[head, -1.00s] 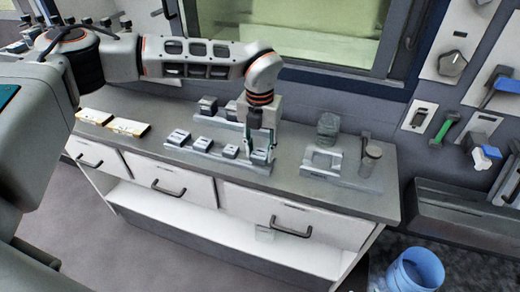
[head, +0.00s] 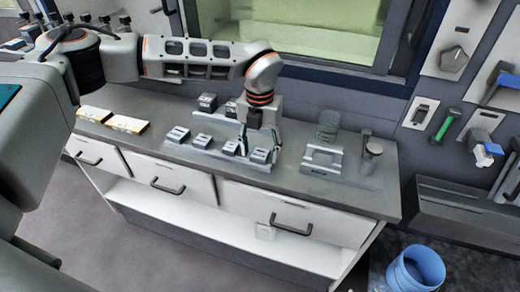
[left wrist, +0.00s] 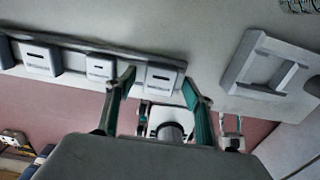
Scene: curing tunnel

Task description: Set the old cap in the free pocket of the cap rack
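The cap rack (head: 215,152) is a low grey strip along the front of the counter, with several light grey, slotted caps in a row. The cap at its right end (head: 261,156) sits in the last pocket; in the left wrist view this slotted cap (left wrist: 161,77) lies level with its neighbours. I take it as the old cap, though no mark tells it apart. My left gripper (head: 258,146) is just above it, pointing down. Its teal fingers (left wrist: 158,92) stand apart on either side of the cap, open. My right gripper is not in view.
Behind the rack is another holder with dark-topped blocks (head: 208,102). Yellow-and-white boxes (head: 127,124) lie left.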

